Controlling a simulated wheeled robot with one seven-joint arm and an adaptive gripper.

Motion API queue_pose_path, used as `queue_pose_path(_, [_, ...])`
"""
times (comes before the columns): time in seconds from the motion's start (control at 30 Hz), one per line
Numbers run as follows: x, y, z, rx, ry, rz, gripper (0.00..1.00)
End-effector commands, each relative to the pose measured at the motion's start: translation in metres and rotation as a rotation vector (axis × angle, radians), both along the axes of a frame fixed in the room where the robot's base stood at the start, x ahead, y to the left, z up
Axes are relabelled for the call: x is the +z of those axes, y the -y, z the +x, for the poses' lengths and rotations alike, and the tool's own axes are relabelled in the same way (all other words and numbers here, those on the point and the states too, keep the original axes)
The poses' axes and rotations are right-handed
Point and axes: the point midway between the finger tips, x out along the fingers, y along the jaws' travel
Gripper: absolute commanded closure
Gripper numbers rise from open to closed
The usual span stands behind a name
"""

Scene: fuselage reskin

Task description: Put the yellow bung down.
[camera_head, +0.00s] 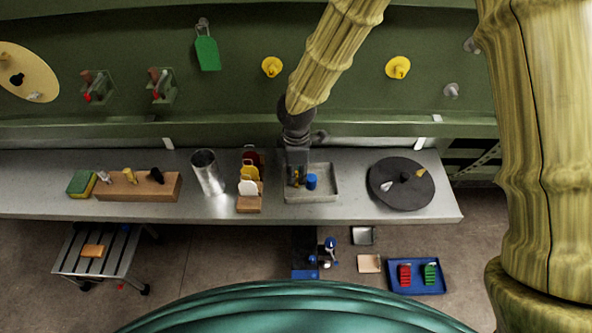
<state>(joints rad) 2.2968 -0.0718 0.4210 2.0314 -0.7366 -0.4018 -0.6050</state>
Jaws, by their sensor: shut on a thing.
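My gripper (297,182) points down over the left part of a shallow grey metal tray (328,197) on the bench. It is shut on a small yellow bung (296,181), which shows only in part between the dark fingers. A blue bung-like piece (312,182) stands in the tray just right of the fingers. I cannot tell whether the yellow bung touches the tray floor. Two larger yellow plugs sit on the green wall, one left of my arm (272,67) and one right of it (398,68).
Left of the tray stand a wooden rack with coloured tags (249,203), a metal cup (207,172), a wooden block (150,187) and a sponge (81,183). A dark round disc (402,185) lies to the right. The bench (345,158) is bare between tray and disc.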

Motion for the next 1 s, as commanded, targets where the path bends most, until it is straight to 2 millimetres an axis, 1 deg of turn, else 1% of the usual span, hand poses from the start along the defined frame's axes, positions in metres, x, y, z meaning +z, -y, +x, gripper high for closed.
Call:
queue_pose_path(0.2, [-0.003, 0.000, 0.000, -0.001, 0.001, 0.000, 1.00])
queue_pose_path(0.23, [-0.003, 0.000, 0.000, -0.001, 0.001, 0.000, 0.81])
queue_pose_path(0.33, [-0.003, 0.000, 0.000, -0.001, 0.001, 0.000, 0.63])
queue_pose_path(0.37, [-0.003, 0.000, 0.000, -0.001, 0.001, 0.000, 0.61])
queue_pose_path(0.63, [-0.002, 0.000, 0.000, -0.001, 0.001, 0.001, 0.61])
queue_pose_path(0.77, [0.002, 0.000, 0.001, -0.001, 0.002, 0.001, 0.61])
queue_pose_path(0.87, [0.010, 0.000, 0.001, -0.002, 0.003, 0.002, 0.61])
queue_pose_path(1.0, [0.029, 0.000, 0.002, -0.003, 0.004, 0.003, 0.61])
